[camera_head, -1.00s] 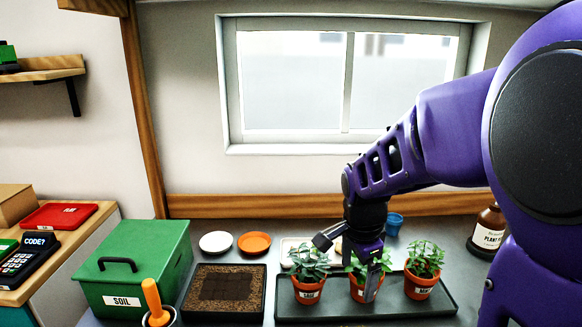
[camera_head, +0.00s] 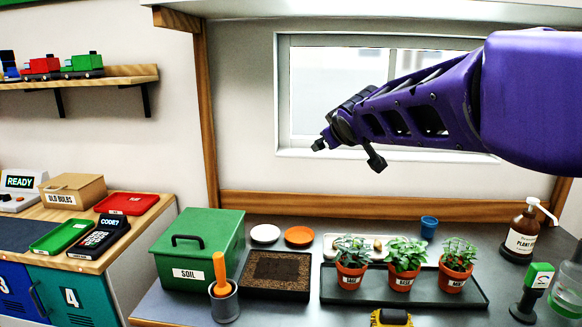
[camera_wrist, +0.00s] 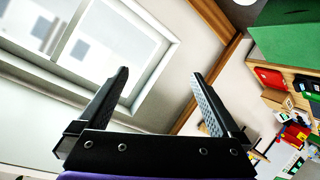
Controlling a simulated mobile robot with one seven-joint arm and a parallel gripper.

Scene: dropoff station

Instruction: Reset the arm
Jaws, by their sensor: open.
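My purple arm reaches in from the right in the head view, raised in front of the window. My gripper (camera_head: 345,153) is at its left end, well above the worktop, with nothing between its fingers. In the wrist view my gripper (camera_wrist: 160,100) shows two dark fingers spread wide and empty, with the window behind to the left. Three potted plants stand on a black tray (camera_head: 335,289) below the arm: a left one (camera_head: 352,260), a middle one (camera_head: 405,260) and a right one (camera_head: 458,262).
A green soil box (camera_head: 200,245), a soil tray (camera_head: 275,290) and a grey cup (camera_head: 224,305) with an orange-handled tool stand at the left of the worktop. A brown plant bottle (camera_head: 522,235) and a green-topped device (camera_head: 533,290) stand at the right. The air around my gripper is clear.

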